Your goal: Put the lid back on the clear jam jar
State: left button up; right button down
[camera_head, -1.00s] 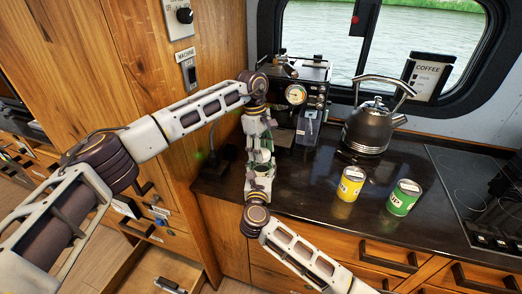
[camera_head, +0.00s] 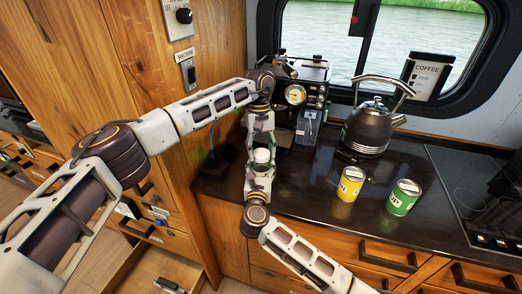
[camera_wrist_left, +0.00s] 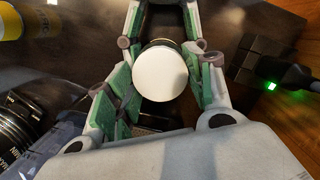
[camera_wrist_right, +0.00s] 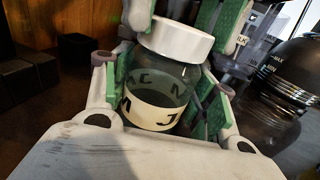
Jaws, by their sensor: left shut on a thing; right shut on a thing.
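The clear jam jar (camera_wrist_right: 160,85) stands upright in the right wrist view, with a dark filling and a pale label with dark letters. My right gripper (camera_wrist_right: 155,95) is shut around its body. The white lid (camera_wrist_right: 178,38) is on the jar's mouth with no clear gap; whether it is screwed tight I cannot tell. My left gripper (camera_wrist_left: 160,55) is shut on the lid, a finger on each side; the left wrist view shows the lid (camera_wrist_left: 161,75) from above. In the head view the lid (camera_head: 262,155) is small between both grippers, and the jar is mostly hidden.
A yellow can (camera_head: 350,184) and a green can (camera_head: 403,197) stand on the dark counter (camera_head: 300,190) to the right. A kettle (camera_head: 367,128) and a coffee machine (camera_head: 300,92) stand behind. A wooden cabinet (camera_head: 130,60) is close on the left, with an open drawer (camera_head: 160,268) below.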

pick_arm(q)
jog(key=m+y, duration=0.1)
jog(key=m, duration=0.5)
jog(key=o, duration=0.7)
jog(key=shift+d, duration=0.1)
jog(key=shift+r, duration=2.25)
jog(key=shift+c, duration=0.3)
